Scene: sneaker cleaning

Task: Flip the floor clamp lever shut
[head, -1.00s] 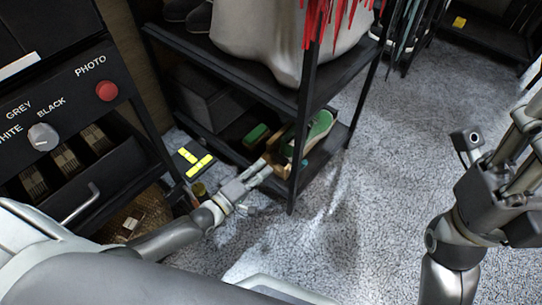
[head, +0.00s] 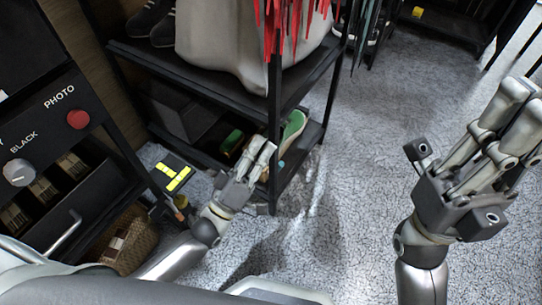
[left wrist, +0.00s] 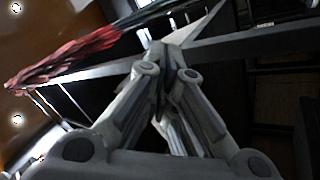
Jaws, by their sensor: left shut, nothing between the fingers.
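A small black plate with yellow bars (head: 173,177) lies on the floor left of the rack in the head view. It looks like the floor clamp, but I cannot make out its lever or the lever's position. A small orange-brown piece (head: 181,203) is just below it. My left gripper (head: 268,147) is shut and empty, right of the plate and apart from it, by the rack's front post. Its closed fingers also show in the left wrist view (left wrist: 165,62). My right gripper (head: 535,118) is raised at the right; its fingertips are not clear.
A black rack (head: 275,110) holds a pale bag (head: 225,45) above and a green sneaker (head: 293,125) on its low shelf. A cabinet with a red button (head: 78,120) stands left, with a wicker basket (head: 135,242) below. Grey carpet (head: 370,150) is open at centre right.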

